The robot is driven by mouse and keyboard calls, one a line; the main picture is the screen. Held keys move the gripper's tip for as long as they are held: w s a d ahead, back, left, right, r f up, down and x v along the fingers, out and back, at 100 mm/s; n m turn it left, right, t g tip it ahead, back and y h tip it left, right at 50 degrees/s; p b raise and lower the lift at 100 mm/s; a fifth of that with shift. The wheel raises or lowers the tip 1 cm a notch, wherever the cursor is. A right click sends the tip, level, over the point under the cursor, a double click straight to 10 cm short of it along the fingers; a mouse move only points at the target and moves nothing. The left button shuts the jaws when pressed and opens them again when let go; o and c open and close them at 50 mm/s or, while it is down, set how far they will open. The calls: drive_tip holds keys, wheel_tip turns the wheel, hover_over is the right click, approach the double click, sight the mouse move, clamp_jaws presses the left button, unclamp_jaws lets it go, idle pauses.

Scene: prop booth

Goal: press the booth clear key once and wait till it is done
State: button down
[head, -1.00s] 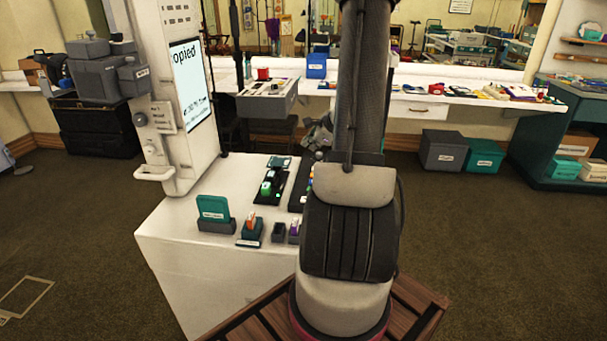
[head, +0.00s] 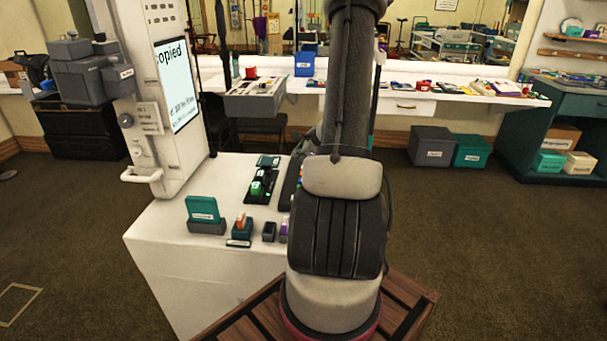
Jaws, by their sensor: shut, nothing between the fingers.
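The white booth (head: 165,95) stands at the left of the head view, with a lit screen (head: 178,85) whose cut-off large text reads "opied". On the white counter (head: 165,225) beside it is a small dark key panel (head: 250,199) with a green key (head: 257,188) and a pale key behind it. I cannot read their labels, so I cannot tell which is the clear key. A darker panel (head: 287,190) with coloured keys is partly hidden behind my arm.
A teal card in a holder (head: 203,212) and small holders (head: 241,228) stand along the counter's front. A grey console (head: 255,100) is behind. Grey (head: 431,146) and teal boxes (head: 471,151) sit on the floor at right. The carpet is mostly clear.

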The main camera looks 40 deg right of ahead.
sight(301, 174)
drive_tip(key=shift+f, duration=1.7)
drive_tip(key=shift+f, duration=0.4)
drive_tip(key=shift+f, duration=0.35)
idle(0.6)
idle(0.4)
drive_tip(key=shift+r, duration=0.8)
drive_tip(key=shift+r, duration=0.1)
drive_tip(key=shift+r, duration=2.4)
